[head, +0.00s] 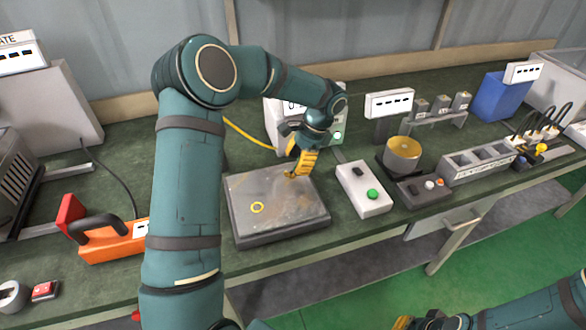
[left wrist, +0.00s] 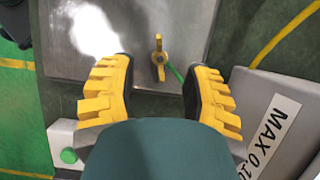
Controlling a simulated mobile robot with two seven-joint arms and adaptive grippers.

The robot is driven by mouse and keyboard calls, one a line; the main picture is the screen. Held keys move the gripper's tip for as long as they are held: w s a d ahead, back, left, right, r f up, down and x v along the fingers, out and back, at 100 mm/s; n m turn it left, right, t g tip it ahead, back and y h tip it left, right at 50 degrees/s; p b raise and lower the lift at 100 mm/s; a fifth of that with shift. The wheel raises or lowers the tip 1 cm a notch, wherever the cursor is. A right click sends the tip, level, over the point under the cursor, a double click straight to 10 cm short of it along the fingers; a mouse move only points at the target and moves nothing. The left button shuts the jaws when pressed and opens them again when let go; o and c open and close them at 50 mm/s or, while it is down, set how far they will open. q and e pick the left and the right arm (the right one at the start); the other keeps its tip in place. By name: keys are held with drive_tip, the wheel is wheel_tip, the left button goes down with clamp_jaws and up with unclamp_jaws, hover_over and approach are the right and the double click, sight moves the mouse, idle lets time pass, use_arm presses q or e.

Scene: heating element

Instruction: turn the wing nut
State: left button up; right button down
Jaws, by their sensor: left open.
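The yellow wing nut (left wrist: 159,58) stands on the bare metal plate (left wrist: 180,20), near its edge, in the left wrist view. A green strip lies beside it. My left gripper (left wrist: 160,75) is open, with one yellow-padded finger on each side of the wing nut and a gap to both. In the head view the left gripper (head: 300,165) is over the far right part of the metal plate (head: 280,205), and its fingers largely hide the wing nut. My right gripper (head: 420,322) shows only partly at the bottom edge; its jaws cannot be made out.
A white box with a green button (head: 365,188) stands just right of the plate. A white labelled unit (head: 275,120) stands behind it. An orange tool (head: 110,243) lies to the left.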

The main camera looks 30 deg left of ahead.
use_arm(q)
drive_tip(key=v, duration=0.8)
drive_tip(key=shift+r, duration=0.3)
